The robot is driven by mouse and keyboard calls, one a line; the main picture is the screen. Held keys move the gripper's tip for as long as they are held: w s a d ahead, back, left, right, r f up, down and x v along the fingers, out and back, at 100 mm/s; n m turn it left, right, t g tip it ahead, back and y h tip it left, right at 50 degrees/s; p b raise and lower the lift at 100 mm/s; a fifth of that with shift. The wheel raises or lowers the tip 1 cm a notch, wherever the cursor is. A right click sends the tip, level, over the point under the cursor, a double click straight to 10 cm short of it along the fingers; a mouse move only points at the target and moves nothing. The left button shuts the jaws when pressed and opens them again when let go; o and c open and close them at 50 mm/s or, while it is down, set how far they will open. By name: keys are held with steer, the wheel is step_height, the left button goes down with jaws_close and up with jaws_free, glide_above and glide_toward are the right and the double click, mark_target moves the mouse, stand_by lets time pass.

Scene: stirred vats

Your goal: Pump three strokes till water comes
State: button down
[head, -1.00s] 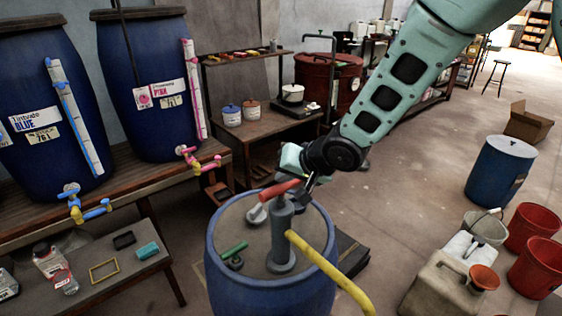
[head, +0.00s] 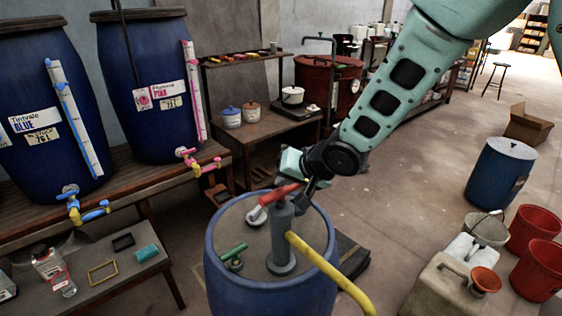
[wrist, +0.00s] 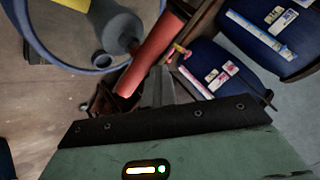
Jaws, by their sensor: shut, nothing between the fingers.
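The pump has a grey upright body (head: 281,240) on top of a blue barrel (head: 212,262), with a red handle (head: 279,194) across its top and a yellow spout (head: 325,268) running down to the right. My gripper (head: 309,192) is shut and empty at the right end of the red handle; I cannot tell whether it touches it. In the wrist view the shut fingers (wrist: 158,82) are beside the red handle (wrist: 152,54), with the grey pump body (wrist: 115,28) behind it. No water shows at the spout, whose mouth is near the bottom edge of the head view.
A green-handled fitting (head: 233,253) is on the barrel top. A beige canister (head: 437,288) and red buckets (head: 540,268) stand at right. Open floor (head: 420,190) lies behind them.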

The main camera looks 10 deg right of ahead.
step_height(320, 180, up, 7)
steer(key=p, duration=0.6)
steer(key=shift+p, duration=0.3)
stand_by(0.4)
step_height(320, 180, up, 6)
steer(key=p, duration=0.6)
glide_above(285, 192)
stand_by(0.7)
steer(key=s+d+f+n+g+h+b, duration=0.1)
steer(key=s+b, duration=0.4)
steer(key=s, duration=0.5)
steer(key=s+d+f+n+g+h+b, duration=0.2)
steer(key=s+d+f+n+g+b, duration=0.1)
steer(key=s, duration=0.8)
steer(key=s+d+f+n+g+h+b, duration=0.2)
steer(key=s+d+f+n+g+b, duration=0.1)
steer(key=s+f+b, duration=0.4)
steer(key=s+n, duration=0.1)
steer(key=s, duration=0.2)
steer(key=shift+s+d+n, duration=0.15)
steer(key=shift+s+n, duration=0.2)
steer(key=shift+n, duration=0.05)
